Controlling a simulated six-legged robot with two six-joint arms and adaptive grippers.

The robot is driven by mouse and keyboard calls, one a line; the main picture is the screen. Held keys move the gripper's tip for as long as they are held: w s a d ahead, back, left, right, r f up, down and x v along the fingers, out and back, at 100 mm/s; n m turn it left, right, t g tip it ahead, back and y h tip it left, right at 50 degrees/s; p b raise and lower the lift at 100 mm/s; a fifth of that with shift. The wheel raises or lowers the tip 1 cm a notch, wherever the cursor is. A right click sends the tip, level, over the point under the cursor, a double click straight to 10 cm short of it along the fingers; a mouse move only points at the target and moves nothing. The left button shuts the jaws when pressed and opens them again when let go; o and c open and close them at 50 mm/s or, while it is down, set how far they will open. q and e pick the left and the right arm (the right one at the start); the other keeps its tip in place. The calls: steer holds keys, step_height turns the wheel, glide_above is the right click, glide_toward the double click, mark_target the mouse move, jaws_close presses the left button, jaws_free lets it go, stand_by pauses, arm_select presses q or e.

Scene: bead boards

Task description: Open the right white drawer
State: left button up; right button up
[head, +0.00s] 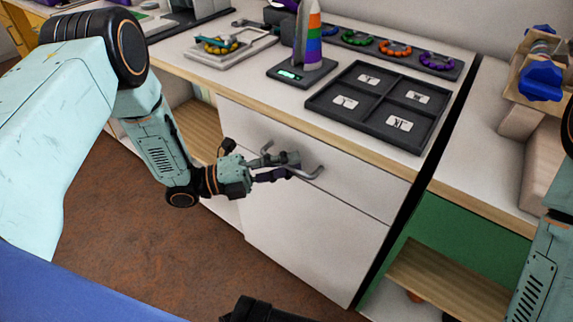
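The white drawer (365,186) is the upper front of the white cabinet under the counter. Its front looks flush with the panel below, so it appears closed. A grey bar handle (314,174) sticks out from the drawer front. My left gripper (293,166) is at the handle, with one finger above and one below the bar's middle. The fingers hide part of the bar, and I cannot tell whether they press on it. My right arm shows at the right edge; its gripper is out of view.
A dark four-part tray (376,143), a rainbow-striped cone (308,45) and a board with bead rings (395,48) stand on the counter. An open shelf (448,280) is to the right of the cabinet. The brown floor (130,215) before it is clear.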

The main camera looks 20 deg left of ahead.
arm_select(q)
jaws_close()
steer(key=shift+s, duration=0.15)
arm_select(e)
steer(key=shift+s, duration=0.1)
stand_by(0.5)
